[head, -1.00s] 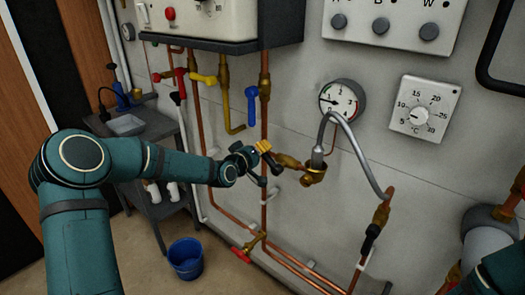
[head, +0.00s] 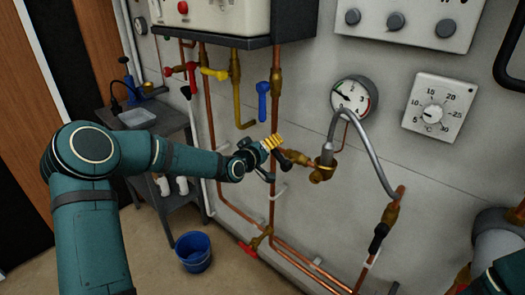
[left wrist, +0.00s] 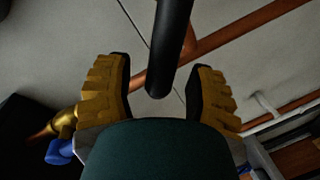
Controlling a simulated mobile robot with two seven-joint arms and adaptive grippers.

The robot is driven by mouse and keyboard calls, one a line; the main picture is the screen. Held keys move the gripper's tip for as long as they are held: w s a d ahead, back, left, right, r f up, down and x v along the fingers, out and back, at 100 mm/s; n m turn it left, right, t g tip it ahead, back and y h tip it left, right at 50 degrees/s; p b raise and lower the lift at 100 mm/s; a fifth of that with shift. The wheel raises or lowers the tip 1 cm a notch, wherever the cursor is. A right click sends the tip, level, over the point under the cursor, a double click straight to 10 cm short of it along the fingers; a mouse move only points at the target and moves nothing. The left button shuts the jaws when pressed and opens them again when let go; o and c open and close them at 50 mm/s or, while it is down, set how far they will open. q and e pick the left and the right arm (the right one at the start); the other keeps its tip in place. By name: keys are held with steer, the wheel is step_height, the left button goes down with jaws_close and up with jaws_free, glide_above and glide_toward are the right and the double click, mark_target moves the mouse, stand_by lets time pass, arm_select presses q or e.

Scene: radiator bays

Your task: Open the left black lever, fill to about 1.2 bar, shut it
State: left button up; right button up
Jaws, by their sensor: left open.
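The left black lever (head: 297,158) sits on the brass valve at the left end of the grey hose (head: 362,150). My left gripper (head: 275,146), with yellow fingers, is open at this lever. In the left wrist view a black bar, seemingly the lever (left wrist: 171,45), lies between the spread fingers of my gripper (left wrist: 160,80), with a gap to either side. My right gripper is out of view.
Another black lever (head: 378,238) is at the hose's right end. Blue (head: 263,100), yellow (head: 214,73) and red (head: 180,69) levers sit on pipes under the boiler (head: 222,18). A blue bucket (head: 193,252) and a grey side table (head: 172,124) stand at left.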

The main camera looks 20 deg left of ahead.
arm_select(q)
steer(key=v, duration=1.1)
steer(key=shift+s, duration=0.3)
steer(key=shift+a+r, duration=0.1)
stand_by(3.1)
